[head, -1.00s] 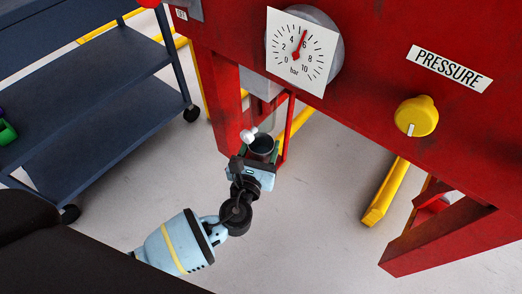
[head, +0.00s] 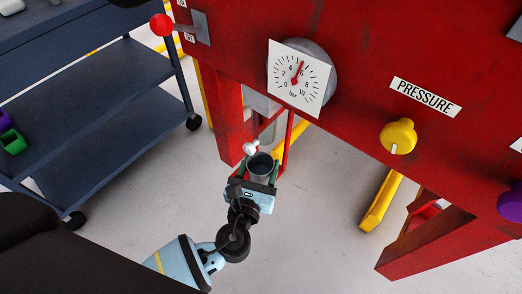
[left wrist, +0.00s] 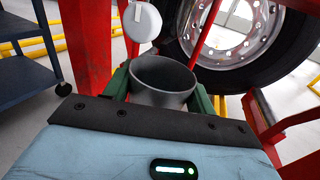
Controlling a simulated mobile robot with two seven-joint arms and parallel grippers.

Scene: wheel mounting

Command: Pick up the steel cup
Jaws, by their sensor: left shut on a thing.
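The steel cup (head: 261,165) is a dark grey open cup, upright between the green fingers of my left gripper (head: 259,173). In the left wrist view the cup (left wrist: 163,78) shows its round rim and empty inside, with a green finger on each side. My left gripper is shut on it, below the red machine's panel. A white round knob (left wrist: 142,22) is close above and left of the cup; it also shows in the head view (head: 250,148). The cup's base is hidden by the gripper, so I cannot see whether anything supports it. My right gripper is not in view.
The red machine (head: 350,60) with a gauge (head: 297,77) and yellow knob (head: 398,136) stands ahead. Red legs flank the cup. A wheel with tyre (left wrist: 240,40) is behind it. A dark blue shelf cart (head: 110,120) stands left.

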